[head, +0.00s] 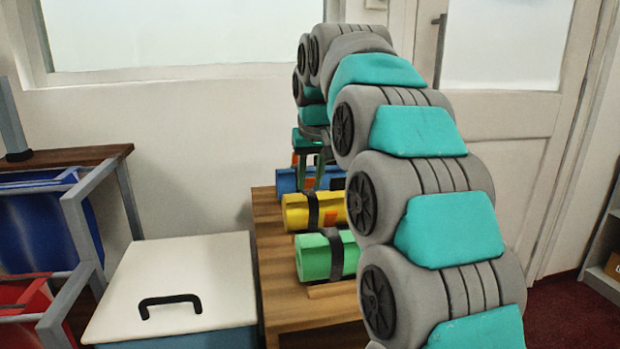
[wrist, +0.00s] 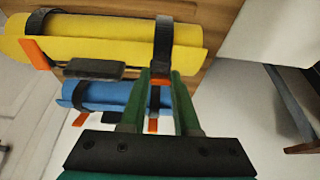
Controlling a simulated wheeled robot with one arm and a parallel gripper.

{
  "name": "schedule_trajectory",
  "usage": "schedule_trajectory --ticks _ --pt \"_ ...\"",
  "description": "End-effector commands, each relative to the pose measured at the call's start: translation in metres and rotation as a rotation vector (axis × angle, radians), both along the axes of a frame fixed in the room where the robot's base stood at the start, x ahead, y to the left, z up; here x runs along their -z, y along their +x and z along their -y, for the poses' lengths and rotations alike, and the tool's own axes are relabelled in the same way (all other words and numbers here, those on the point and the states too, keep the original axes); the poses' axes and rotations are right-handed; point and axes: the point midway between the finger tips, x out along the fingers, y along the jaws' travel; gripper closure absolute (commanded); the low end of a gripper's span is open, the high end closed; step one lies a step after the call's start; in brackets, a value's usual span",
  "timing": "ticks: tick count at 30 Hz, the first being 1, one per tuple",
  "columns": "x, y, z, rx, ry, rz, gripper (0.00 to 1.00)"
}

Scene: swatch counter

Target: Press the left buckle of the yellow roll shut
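The yellow roll (head: 296,212) lies across the wooden counter, between the green and blue rolls. A dark strap (head: 313,210) wraps its left part. In the wrist view the yellow roll (wrist: 110,38) spans the top, and that strap (wrist: 163,45) runs down towards an orange buckle part (wrist: 160,80). My gripper (wrist: 161,75) points at it with its two green fingers apart, one on each side. I cannot tell whether they touch it or whether the buckle is latched. In the head view my gripper (head: 309,172) is above the blue roll, partly hidden by my arm.
The green roll (head: 312,258) lies in front, with its own dark strap. The blue roll (wrist: 110,95) lies beyond the yellow one. A dark flat block (wrist: 92,68) sits between them. A white-lidded box (head: 205,275) stands left of the counter (head: 268,225).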

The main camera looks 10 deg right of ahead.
Motion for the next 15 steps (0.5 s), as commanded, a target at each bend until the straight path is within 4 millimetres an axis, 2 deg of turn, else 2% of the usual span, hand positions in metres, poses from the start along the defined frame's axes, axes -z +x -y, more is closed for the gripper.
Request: schedule_trajectory --ticks 1,7,15 --pt "-0.0001 0.0000 0.0000 0.000 0.000 0.000 0.79" --pt "-0.0001 0.0000 -0.0001 0.000 0.000 0.000 1.00" --pt "-0.0001 0.0000 -0.0001 0.000 0.000 0.001 1.00"
